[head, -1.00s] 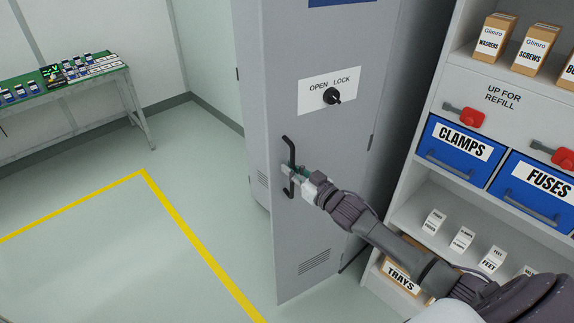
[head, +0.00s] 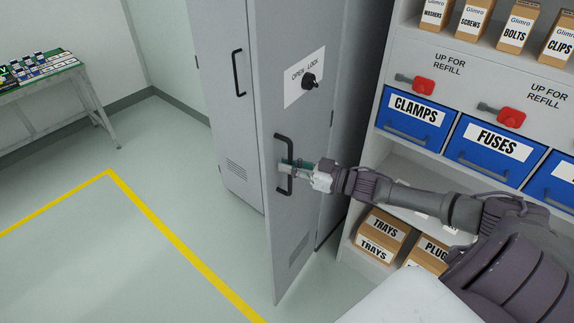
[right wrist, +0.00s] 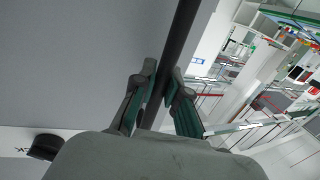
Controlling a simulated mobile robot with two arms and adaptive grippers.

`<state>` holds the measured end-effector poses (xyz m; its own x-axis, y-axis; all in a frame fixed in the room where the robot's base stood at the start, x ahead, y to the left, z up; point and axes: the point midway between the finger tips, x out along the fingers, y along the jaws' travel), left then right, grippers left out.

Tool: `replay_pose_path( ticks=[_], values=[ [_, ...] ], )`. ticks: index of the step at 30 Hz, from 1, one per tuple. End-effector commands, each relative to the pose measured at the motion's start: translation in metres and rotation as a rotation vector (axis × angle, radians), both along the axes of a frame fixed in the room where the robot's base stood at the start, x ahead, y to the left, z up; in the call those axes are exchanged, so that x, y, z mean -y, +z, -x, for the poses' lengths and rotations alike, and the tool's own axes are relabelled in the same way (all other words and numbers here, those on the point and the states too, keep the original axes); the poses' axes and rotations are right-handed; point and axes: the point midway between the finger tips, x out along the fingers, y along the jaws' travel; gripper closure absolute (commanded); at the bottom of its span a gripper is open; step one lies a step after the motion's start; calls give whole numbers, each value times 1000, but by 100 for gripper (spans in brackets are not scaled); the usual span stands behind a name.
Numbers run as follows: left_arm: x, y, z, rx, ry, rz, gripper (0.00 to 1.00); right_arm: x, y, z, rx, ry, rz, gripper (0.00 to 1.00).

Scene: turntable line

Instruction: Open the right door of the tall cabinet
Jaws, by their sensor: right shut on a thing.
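The tall grey cabinet stands in the middle of the head view. Its left door (head: 222,130) is flush and carries a black bar handle (head: 238,75). Its right door (head: 295,215) stands ajar, its free edge swung out in front of the left door. This door has a knob (head: 309,81) on an OPEN/LOCK label and a black bar handle (head: 279,147). My right gripper (head: 288,167) is shut on that handle, about its middle. In the right wrist view the two green-padded fingers (right wrist: 161,88) pinch the dark handle bar (right wrist: 184,25). My left gripper is out of view.
A shelf unit (head: 405,58) with blue CLAMPS (head: 413,118) and FUSES (head: 497,146) bins, red-handled items and boxes stands close on the right. A table (head: 42,85) is at the far left. Free floor with a yellow line (head: 165,232) lies left of the door.

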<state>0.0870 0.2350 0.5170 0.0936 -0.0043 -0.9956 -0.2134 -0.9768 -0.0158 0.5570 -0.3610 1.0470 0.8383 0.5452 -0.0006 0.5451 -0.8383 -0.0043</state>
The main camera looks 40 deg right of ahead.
Motion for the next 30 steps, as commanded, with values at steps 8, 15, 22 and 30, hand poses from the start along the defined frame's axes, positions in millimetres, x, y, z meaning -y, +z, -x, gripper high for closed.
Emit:
replay_pose_path(
  ticks=[8, 15, 22, 30],
  values=[
    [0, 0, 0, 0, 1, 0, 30, 1, 2, -1, 3, -2, -1, 69],
    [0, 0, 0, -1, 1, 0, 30, 0, 1, -1, 1, -2, 0, 61],
    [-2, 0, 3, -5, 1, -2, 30, 4, 0, 5, -2, -2, 1, 61],
    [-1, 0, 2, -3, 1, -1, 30, 26, -2, 40, -5, -2, 3, 61]
  ],
)
